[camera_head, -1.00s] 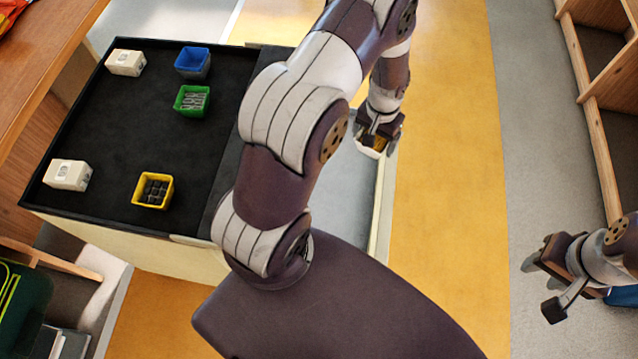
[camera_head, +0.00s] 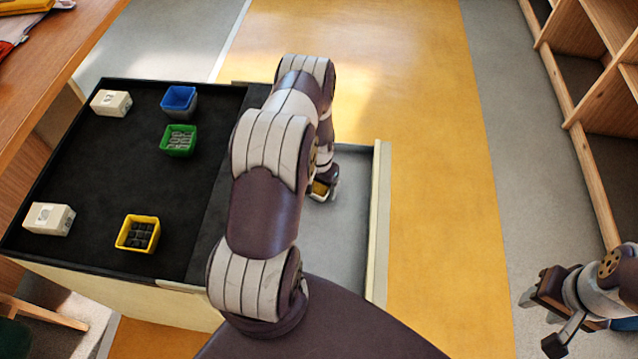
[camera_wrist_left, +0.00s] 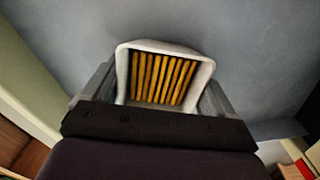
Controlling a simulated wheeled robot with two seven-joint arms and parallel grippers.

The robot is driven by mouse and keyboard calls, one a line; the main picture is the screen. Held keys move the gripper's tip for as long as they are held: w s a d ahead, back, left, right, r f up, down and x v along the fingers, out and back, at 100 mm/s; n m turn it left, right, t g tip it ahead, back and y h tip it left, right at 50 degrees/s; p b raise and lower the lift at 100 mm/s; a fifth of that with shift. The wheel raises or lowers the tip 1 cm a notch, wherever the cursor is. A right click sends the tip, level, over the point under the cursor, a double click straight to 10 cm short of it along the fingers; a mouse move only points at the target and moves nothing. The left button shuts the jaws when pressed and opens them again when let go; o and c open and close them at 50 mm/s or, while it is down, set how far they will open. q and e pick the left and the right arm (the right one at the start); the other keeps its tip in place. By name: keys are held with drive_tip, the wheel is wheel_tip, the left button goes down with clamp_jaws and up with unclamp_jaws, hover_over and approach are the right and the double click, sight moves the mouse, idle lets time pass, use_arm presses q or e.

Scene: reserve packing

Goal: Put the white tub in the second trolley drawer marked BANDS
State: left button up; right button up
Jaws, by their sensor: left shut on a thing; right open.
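The white tub (camera_wrist_left: 164,47) holds several yellow-orange strips, seen from above in the left wrist view. My left gripper (camera_head: 325,188) is shut on the tub, one finger on each side of it. In the head view the tub is mostly hidden by the gripper and arm. The gripper is over the grey floor of an open trolley drawer (camera_head: 350,230). I cannot tell whether the tub touches the drawer floor. No drawer marking is readable. My right gripper (camera_head: 540,315) is open and empty at the lower right.
The black trolley top (camera_head: 120,170) carries a blue bin (camera_head: 179,101), a green bin (camera_head: 179,140), a yellow bin (camera_head: 138,234) and two white boxes (camera_head: 110,103) (camera_head: 49,218). A wooden shelf (camera_head: 585,130) stands at right. The yellow floor between is clear.

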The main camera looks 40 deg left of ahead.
sight(319, 186)
use_arm(q)
drive_tip(key=shift+f, duration=0.1)
drive_tip(key=o, duration=0.8)
drive_tip(key=shift+o, duration=0.2)
wheel_tip(319, 186, up, 12)
drive_tip(key=s+d+r, duration=0.2)
drive_tip(key=d+r, duration=0.7)
drive_tip(key=r, duration=0.3)
drive_tip(key=s+d+r+m+t, duration=0.1)
drive_tip(key=s+d+r, duration=0.5)
drive_tip(key=s, duration=0.4)
drive_tip(key=shift+d, duration=0.9)
